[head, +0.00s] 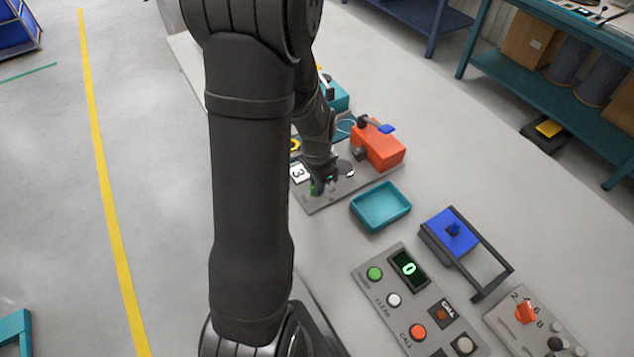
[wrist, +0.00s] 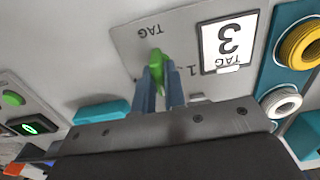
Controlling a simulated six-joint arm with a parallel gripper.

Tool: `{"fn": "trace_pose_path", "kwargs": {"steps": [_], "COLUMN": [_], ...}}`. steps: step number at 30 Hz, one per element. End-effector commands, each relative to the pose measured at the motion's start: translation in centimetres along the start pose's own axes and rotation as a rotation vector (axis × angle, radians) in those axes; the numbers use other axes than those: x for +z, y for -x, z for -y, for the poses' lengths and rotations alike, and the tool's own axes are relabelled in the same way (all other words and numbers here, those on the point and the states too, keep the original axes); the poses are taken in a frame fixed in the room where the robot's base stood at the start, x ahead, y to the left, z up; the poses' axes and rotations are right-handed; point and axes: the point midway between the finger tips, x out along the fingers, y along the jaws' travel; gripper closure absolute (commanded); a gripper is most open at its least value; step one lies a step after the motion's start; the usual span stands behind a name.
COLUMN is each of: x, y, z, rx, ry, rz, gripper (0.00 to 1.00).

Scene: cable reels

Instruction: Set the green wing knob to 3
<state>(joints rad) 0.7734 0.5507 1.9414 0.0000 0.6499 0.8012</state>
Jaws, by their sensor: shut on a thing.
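The green wing knob (wrist: 158,57) sits on a grey panel (wrist: 125,38), seen upside down in the wrist view. My gripper (wrist: 159,72) is shut on it, with a finger on each side of the wing. The fingers hide part of the knob and most of the markings around it. A printed 1 shows just right of the fingers, but the knob's pointed setting cannot be read. A white card with a black 3 (wrist: 229,43) is fixed to the panel beside the knob. In the head view my gripper (head: 322,182) is over the panel and mostly covers the knob.
Nearer are a button panel with a green 0 display (head: 408,268), a blue box with a dark frame (head: 450,233) and an orange knob panel (head: 526,312).

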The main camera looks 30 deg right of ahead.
Motion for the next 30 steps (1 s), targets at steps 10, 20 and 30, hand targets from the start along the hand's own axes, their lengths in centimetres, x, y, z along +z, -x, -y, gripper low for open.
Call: {"fn": "trace_pose_path", "kwargs": {"steps": [10,20,30], "x": [-0.04,-0.05,-0.03], "y": [0.06,0.06,0.05], "z": [0.03,0.04,0.03], "rx": [-0.001,-0.001,-0.001], "ry": [-0.120,-0.345,-0.344], "rz": [-0.001,-0.001,-0.001], "gripper": [1.00,1.00,0.69]}}
